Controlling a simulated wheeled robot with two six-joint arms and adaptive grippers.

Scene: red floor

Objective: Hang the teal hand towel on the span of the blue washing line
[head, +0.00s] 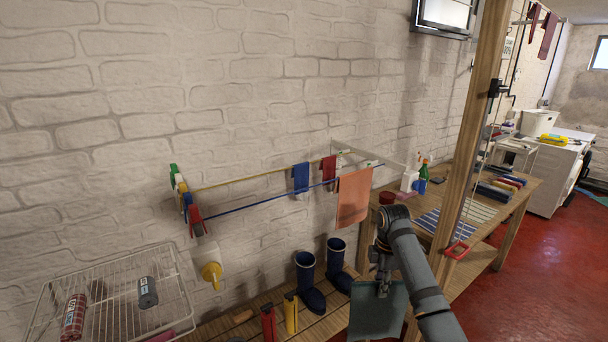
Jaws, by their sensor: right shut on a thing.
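The teal hand towel (378,316) hangs down from my right gripper (383,287), which is shut on its top edge. The blue washing line (262,203) runs along the white brick wall, up and to the left of the gripper. The left part of its span is bare. A salmon towel (353,200) hangs at its right end. My right gripper is below and to the right of the line, apart from it. My left gripper is not in view.
A yellow line (240,179) behind carries a blue cloth (300,178) and a red cloth (328,168). Dark blue boots (308,285) stand on the low wooden bench below. A wooden post (470,130) rises right of my arm. A wire rack (110,310) is at the lower left.

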